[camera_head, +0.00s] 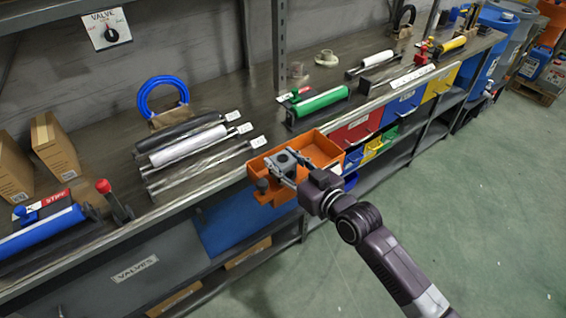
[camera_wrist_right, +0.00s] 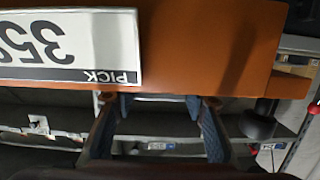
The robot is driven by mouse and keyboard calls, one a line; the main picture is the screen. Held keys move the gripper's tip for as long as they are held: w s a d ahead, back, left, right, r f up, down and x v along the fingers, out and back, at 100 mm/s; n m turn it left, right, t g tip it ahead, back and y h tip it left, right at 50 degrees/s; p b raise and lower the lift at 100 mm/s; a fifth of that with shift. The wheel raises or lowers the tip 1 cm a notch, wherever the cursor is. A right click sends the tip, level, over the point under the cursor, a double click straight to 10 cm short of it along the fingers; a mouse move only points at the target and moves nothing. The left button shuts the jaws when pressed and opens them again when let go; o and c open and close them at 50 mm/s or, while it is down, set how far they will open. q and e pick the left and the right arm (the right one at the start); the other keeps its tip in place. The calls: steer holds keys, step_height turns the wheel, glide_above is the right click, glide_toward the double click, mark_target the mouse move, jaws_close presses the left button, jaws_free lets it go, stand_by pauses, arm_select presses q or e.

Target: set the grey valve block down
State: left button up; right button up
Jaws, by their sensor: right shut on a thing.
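The grey valve block (camera_head: 284,158), with a dark round opening on top, shows in the head view at the left part of the orange tray (camera_head: 322,148). My right gripper (camera_head: 289,170) is shut on it, reaching in from the tray's front side. I cannot tell whether the block touches the tray floor. In the right wrist view, the two fingers of the gripper (camera_wrist_right: 160,105) stand apart below the tray's orange wall (camera_wrist_right: 210,50); the block is mostly hidden there. My left gripper is not in view.
The tray is at the bench's front edge. White and metal rollers (camera_head: 188,145) lie to the left, a green roller (camera_head: 320,101) behind. Coloured drawers (camera_head: 357,130) are to the right. Open green floor (camera_head: 470,210) lies in front.

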steer(key=shift+f, duration=0.4)
steer(key=shift+f, duration=0.1)
steer(key=o, duration=1.4)
steer(key=shift+f, duration=0.1)
steer(key=shift+c, duration=0.2)
